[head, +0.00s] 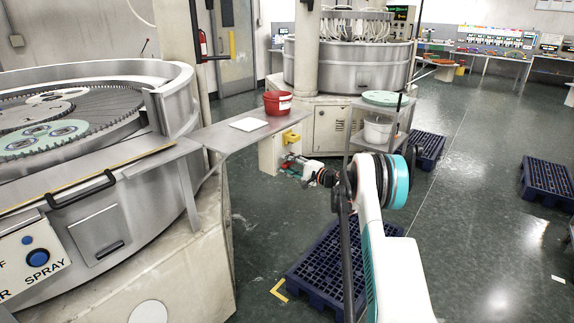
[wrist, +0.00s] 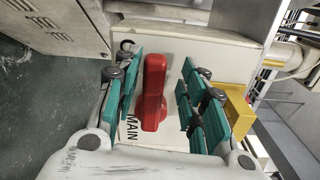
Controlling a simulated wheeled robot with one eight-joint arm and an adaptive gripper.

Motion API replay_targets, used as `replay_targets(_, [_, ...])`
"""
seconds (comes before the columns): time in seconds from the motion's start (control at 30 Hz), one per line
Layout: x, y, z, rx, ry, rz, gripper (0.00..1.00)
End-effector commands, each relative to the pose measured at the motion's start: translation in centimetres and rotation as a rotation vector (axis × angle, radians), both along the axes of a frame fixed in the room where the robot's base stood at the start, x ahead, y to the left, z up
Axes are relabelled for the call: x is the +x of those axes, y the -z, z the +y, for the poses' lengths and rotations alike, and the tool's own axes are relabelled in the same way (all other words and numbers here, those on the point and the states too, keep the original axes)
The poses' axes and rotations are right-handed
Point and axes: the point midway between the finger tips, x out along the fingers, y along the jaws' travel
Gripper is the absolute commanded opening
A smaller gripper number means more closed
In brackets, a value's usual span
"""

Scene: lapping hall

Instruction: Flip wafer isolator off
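The isolator is a red handle (wrist: 154,92) on a pale panel (wrist: 185,50) lettered "MAIN". It runs up and down in the wrist view, with a wider lower part. My gripper (wrist: 160,95) is open, its teal fingers on either side of the handle with a visible gap on each side. I cannot tell how deep the fingertips reach. In the head view my gripper (head: 296,168) is at the pale cabinet (head: 268,156) under the shelf, and the handle there is mostly hidden or too small to make out.
A steel shelf (head: 222,137) above the cabinet carries a red bucket (head: 278,107) and a white sheet (head: 248,124). A yellow block (wrist: 238,112) sits close to the right finger. A trolley (head: 367,143) stands right of my gripper. Blue pallets (head: 318,268) lie on the floor.

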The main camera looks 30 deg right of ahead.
Motion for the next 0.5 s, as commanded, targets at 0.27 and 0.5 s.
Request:
replay_targets(0.27, [-5.1,0.0,-2.2,0.0,0.004,0.0,0.38])
replay_targets(0.5, [-8.8,0.0,-3.8,0.001,0.003,0.001,0.38])
